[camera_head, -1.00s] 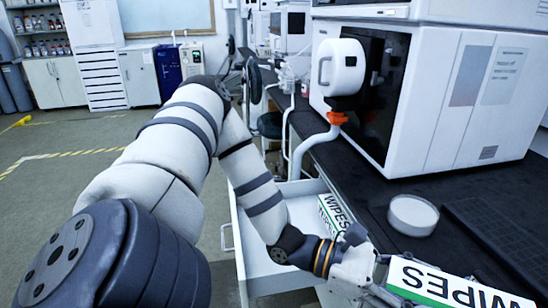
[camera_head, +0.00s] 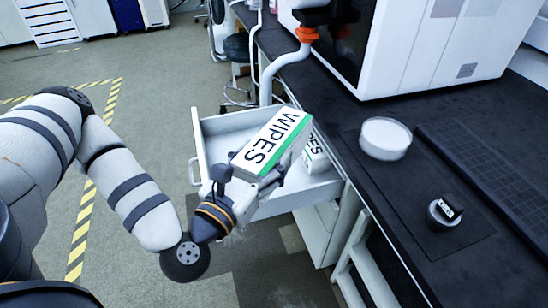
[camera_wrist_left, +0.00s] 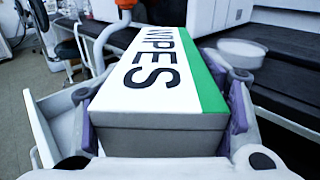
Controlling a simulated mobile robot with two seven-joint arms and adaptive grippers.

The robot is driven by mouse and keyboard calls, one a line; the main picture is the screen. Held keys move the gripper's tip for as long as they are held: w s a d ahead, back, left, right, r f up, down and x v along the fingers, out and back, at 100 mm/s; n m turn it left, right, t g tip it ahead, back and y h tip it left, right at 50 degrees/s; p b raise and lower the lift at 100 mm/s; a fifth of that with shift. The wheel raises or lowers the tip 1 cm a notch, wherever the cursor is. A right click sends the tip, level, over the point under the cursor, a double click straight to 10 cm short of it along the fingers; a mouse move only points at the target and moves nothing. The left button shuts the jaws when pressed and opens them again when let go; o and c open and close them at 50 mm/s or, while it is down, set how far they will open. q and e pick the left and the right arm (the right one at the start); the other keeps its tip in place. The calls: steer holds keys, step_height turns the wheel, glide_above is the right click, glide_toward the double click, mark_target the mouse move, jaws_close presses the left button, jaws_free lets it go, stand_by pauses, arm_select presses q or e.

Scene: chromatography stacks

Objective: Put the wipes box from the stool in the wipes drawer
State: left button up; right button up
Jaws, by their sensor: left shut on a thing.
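The wipes box (camera_head: 272,138) is white and grey with a green stripe and black lettering. My left gripper (camera_head: 260,170) is shut on it and holds it tilted in the picture, over the open drawer (camera_head: 198,150). In the left wrist view the wipes box (camera_wrist_left: 150,75) lies between the two purple-padded fingers, and the drawer wall (camera_wrist_left: 45,130) shows at the left. A second wipes box (camera_head: 316,157) shows partly behind the held one, inside the drawer; the rest of it is hidden. My right gripper is out of view.
A large white instrument (camera_head: 430,45) stands behind. A white pipe (camera_head: 275,75) comes down near the drawer's far side. Open floor lies left.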

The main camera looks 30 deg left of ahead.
arm_select(q)
steer(key=shift+a+f+n+y, duration=0.3)
steer(key=shift+f+y, duration=0.1)
steer(key=shift+y, duration=0.1)
steer(key=w+a+f, duration=0.1)
steer(key=w, duration=0.1)
steer(key=w+a+f+b, duration=0.1)
steer(key=w, duration=0.1)
steer(key=w+f, duration=0.1)
steer(key=w, duration=0.1)
steer(key=shift+w+a+f, duration=0.25)
steer(key=shift+a, duration=0.15)
steer(key=w+a+f+b, duration=0.2)
steer(key=w+f, duration=0.4)
steer(key=shift+f, duration=0.15)
steer(key=shift+w+a+f+b, duration=0.1)
steer(key=shift+f+b, duration=0.8)
steer(key=shift+f, duration=1.2)
steer(key=o, duration=1.5)
steer(key=shift+c, duration=0.2)
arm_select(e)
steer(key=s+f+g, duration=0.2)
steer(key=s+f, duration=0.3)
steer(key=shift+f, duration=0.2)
arm_select(q)
steer(key=shift+r, duration=0.1)
